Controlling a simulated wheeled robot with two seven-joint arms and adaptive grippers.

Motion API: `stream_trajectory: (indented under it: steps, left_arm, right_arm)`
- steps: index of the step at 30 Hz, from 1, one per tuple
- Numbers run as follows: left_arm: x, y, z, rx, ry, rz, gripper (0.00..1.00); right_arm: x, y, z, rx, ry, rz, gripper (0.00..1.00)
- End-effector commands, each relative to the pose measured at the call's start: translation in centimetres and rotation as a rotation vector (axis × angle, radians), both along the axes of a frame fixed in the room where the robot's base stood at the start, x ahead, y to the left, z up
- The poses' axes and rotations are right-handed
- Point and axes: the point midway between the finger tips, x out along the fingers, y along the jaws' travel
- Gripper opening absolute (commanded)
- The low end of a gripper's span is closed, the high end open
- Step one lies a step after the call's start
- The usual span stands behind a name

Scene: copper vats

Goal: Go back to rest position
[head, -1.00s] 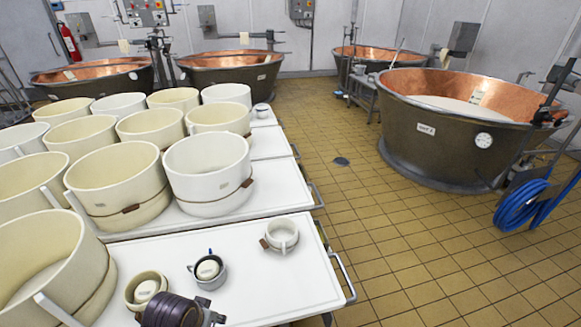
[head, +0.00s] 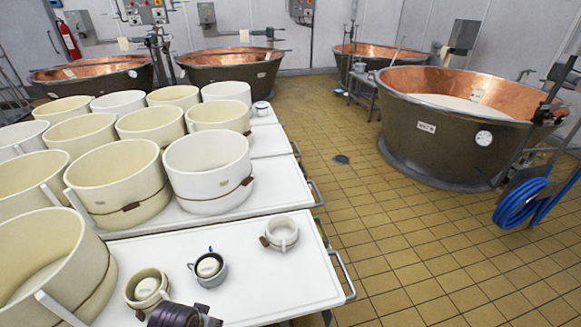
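A dark, ribbed part of one of my arms (head: 178,315) shows at the bottom edge, just in front of the small cream mould on the white table (head: 285,285). No gripper fingertips show, and the rest of that arm is cut off below the picture. Neither gripper can be seen, so what they hold is hidden. The task names no other object.
On the table stand a small cream mould (head: 134,293), a grey cup (head: 217,277) and a small white mould (head: 283,243). Large moulds, such as a white one (head: 208,180), fill the left. Copper vats (head: 440,150) stand behind.

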Motion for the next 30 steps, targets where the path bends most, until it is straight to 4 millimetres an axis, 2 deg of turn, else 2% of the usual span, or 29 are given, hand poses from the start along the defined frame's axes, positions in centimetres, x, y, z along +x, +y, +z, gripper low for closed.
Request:
stream_trajectory:
  steps: [5,17,30]
  left_arm:
    - [0.5,0.1,-3.6,0.004,0.014,-0.002,0.32]
    - [0.6,0.6,-14.2,0.016,0.043,-0.01,0.32]
    - [-2.0,1.9,-25.2,0.031,0.077,-0.018,0.32]
  right_arm:
    - [0.0,0.0,0.0,0.0,0.0,0.0,0.4]
    - [0.0,0.0,0.0,0.0,0.0,0.0,0.4]
    - [0.0,0.0,0.0,0.0,0.0,0.0,0.4]
